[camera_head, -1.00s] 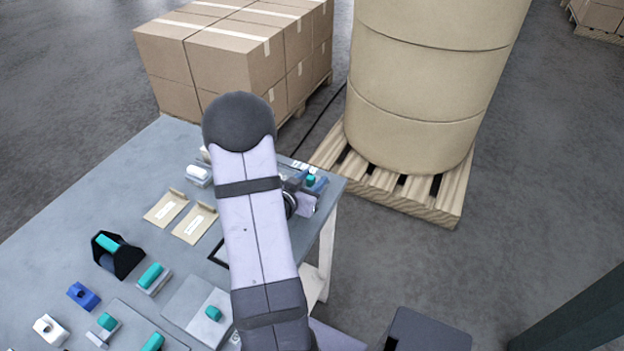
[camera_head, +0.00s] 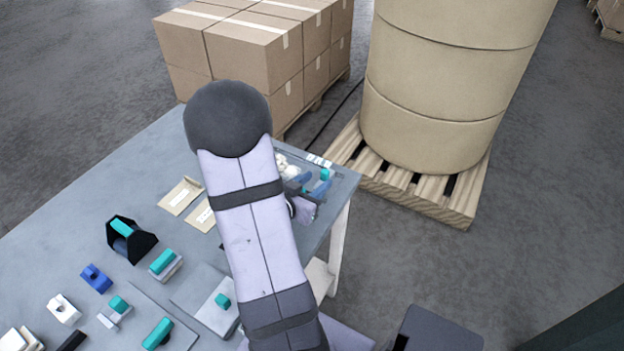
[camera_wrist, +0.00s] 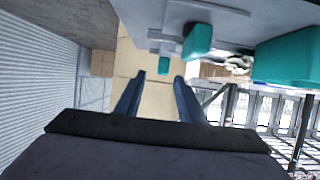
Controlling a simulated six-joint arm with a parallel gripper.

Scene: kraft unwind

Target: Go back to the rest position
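My gripper (camera_wrist: 156,82) shows in the wrist view with its two blue fingers apart and nothing between them. In the head view my own arm covers much of the table's right end, and only part of the wrist shows beyond it. I cannot make out the fingertips clearly there. Teal-topped pieces (camera_wrist: 198,40) appear close to the camera at the top and right of the wrist view, apart from the fingers.
The grey table (camera_head: 60,215) holds two kraft envelopes (camera_head: 181,195), a black tape dispenser (camera_head: 130,240), a blue piece (camera_head: 96,279) and several teal-topped pieces (camera_head: 165,262). Stacked cartons (camera_head: 250,55) and a large kraft roll (camera_head: 440,90) on a pallet (camera_head: 455,200) stand behind.

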